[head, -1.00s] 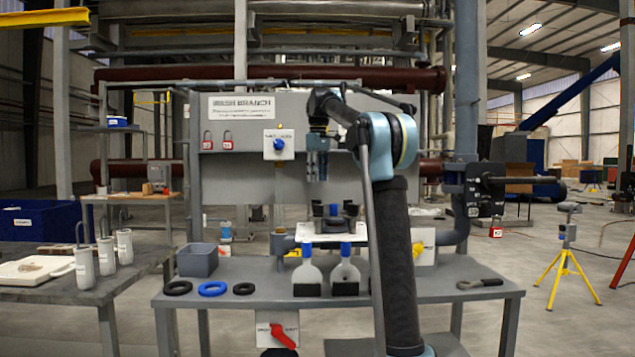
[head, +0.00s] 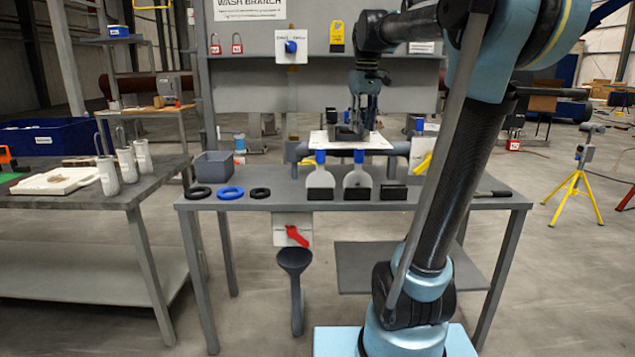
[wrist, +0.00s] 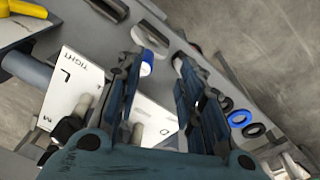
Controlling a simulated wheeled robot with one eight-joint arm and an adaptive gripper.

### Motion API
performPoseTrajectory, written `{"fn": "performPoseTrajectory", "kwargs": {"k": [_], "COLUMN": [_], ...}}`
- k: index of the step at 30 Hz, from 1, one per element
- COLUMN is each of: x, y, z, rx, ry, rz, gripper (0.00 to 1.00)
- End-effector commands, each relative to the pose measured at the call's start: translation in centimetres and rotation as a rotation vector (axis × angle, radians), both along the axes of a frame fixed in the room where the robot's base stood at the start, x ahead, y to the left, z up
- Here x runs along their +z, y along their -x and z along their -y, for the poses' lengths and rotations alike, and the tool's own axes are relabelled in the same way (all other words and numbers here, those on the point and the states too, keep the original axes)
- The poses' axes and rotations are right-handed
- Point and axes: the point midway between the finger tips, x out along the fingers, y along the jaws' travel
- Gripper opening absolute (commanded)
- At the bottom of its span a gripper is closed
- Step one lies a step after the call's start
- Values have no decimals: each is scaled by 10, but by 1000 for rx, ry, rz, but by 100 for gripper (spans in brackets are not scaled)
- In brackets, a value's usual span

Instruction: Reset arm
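My gripper (head: 363,118) points down in the head view, just over or in front of the dark fitting (head: 347,132) on the white plate (head: 318,144). I cannot tell whether it touches the fitting. In the wrist view my gripper (wrist: 160,60) has its two fingers apart, with nothing held between them. The white plate (wrist: 75,85) carries the letters "TIGHT" and "L" there, and is partly hidden behind the fingers.
A red-handled valve (head: 297,236) hangs below. Side table (head: 150,195) left; yellow tripod (head: 572,185) right. A yellow lock (head: 337,36) hangs on the back panel.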

Motion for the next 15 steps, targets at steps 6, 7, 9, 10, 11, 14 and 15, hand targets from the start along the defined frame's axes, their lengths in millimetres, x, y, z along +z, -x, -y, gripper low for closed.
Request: {"fn": "performPoseTrajectory", "kwargs": {"k": [6,7,9,10,11,14,15], "x": [-55,-63,-83,-91,-100,-130,-143], "y": [59,67,85,93,101,126,137], "z": [17,19,23,25,26,32,34], "rx": [-90,-102,-132,-143,-156,-196,-213], "ry": [-8,-10,-13,-14,-16,-20,-22], "rz": [21,24,31,35,38,47,52], "gripper": [35,35,35,35,35,35,35]}}
